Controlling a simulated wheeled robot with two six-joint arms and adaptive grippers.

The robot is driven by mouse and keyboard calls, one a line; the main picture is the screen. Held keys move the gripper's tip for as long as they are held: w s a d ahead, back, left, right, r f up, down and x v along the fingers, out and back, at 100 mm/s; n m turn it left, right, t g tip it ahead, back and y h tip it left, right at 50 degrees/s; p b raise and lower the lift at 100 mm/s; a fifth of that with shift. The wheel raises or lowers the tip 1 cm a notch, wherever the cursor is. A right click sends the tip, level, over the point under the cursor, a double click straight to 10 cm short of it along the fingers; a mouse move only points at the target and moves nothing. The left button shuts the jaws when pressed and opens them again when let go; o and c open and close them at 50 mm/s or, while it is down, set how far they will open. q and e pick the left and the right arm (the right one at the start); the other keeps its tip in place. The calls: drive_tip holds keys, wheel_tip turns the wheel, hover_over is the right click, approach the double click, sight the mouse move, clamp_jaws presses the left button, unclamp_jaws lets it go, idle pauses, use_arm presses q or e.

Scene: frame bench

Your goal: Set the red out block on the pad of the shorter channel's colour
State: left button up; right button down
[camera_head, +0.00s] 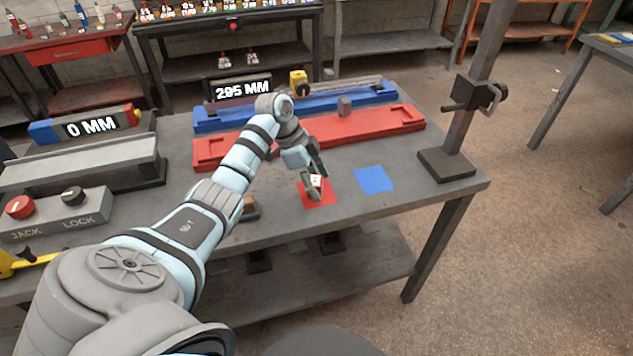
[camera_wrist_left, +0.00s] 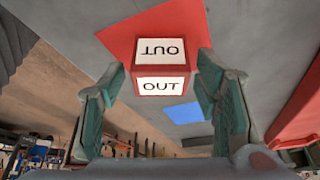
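The red out block (camera_wrist_left: 163,82), with white faces lettered OUT, is on the red pad (camera_wrist_left: 195,20) in the left wrist view. In the head view the block (camera_head: 316,181) is mostly hidden by my left gripper (camera_head: 316,179), over the red pad (camera_head: 322,200). The left gripper's fingers (camera_wrist_left: 163,85) stand open on both sides of the block, with slim gaps visible. The blue pad (camera_head: 374,179) lies bare to the right. A red channel (camera_head: 385,125) lies in front of a blue channel (camera_head: 210,120). My right gripper is not in view.
A display reading 295 MM (camera_head: 243,90) stands behind the channels. A grey post (camera_head: 445,165) stands at the bench's right end. A box with JACK and LOCK knobs (camera_head: 50,212) and a 0 MM display (camera_head: 90,126) are at left. Bench around the blue pad is clear.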

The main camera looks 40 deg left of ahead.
use_arm(q)
drive_tip(key=shift+r, duration=0.1)
drive_tip(key=p+v, duration=0.1)
drive_tip(key=v, duration=1.1)
drive_tip(key=shift+w+r, duration=0.1)
